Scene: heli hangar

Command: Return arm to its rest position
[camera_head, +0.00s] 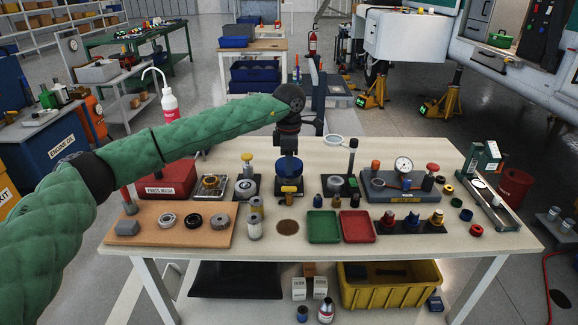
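My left arm (210,125), in a green quilted sleeve, reaches in from the left across the workbench (265,260). Its black wrist bends down at the bench's back middle. My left gripper (288,152) points down, directly over a dark blue round part with a yellow band (289,183). The fingers are small and dark, so I cannot tell whether they are open, shut or touching the part. My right gripper is not in view.
Around the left gripper stand a yellow-topped device (247,180), a black post stand (351,165) and a gauge fixture (402,185). Green (323,226) and red (357,226) trays lie in front. A red parts box (165,180) sits under the forearm. The bench's front strip is clear.

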